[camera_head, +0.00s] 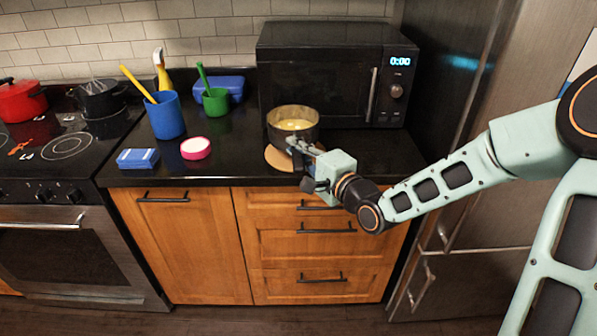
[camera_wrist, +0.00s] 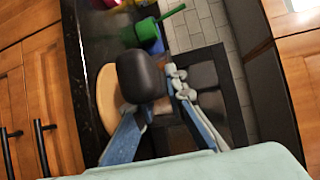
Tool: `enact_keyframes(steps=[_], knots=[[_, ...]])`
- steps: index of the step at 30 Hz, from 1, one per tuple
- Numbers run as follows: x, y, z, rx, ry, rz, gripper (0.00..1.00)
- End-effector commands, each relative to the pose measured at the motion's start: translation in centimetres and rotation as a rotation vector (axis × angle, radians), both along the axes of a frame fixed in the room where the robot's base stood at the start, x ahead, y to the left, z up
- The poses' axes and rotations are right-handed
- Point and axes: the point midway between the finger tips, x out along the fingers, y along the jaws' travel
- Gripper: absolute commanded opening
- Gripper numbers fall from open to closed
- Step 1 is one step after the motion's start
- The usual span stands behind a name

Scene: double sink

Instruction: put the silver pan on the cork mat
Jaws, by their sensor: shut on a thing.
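The silver pan (camera_head: 283,132) is a round, dark metallic pan with something yellowish inside, near the microwave's front left corner. My gripper (camera_head: 300,148) is shut on it at its near side. In the wrist view a dark rounded part of the pan (camera_wrist: 140,76) sits between the fingers of my gripper (camera_wrist: 155,108). The cork mat (camera_head: 276,158) is a tan disc on the black counter, partly hidden by the pan and gripper; its edge also shows in the wrist view (camera_wrist: 106,96). The pan overlaps the mat's far part; I cannot tell whether they touch.
The black microwave (camera_head: 320,84) stands behind and right of the pan. A green cup (camera_head: 215,101), blue cup (camera_head: 164,116), blue box (camera_head: 234,86), pink-rimmed dish (camera_head: 195,148) and blue sponge (camera_head: 138,158) lie left. Counter between dish and mat is clear.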

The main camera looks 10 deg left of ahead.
Motion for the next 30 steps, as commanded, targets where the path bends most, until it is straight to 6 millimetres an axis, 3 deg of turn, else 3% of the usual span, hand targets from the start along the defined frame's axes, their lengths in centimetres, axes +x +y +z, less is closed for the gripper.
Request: enact_keyframes(steps=[10, 20, 30], knots=[[1.3, 0.0, -1.4, 0.004, -0.006, 0.0, 0.0], [1.8, -0.1, -4.7, 0.003, -0.007, 0.0, 0.0], [1.8, -0.1, -4.7, 0.003, -0.007, 0.0, 0.0]])
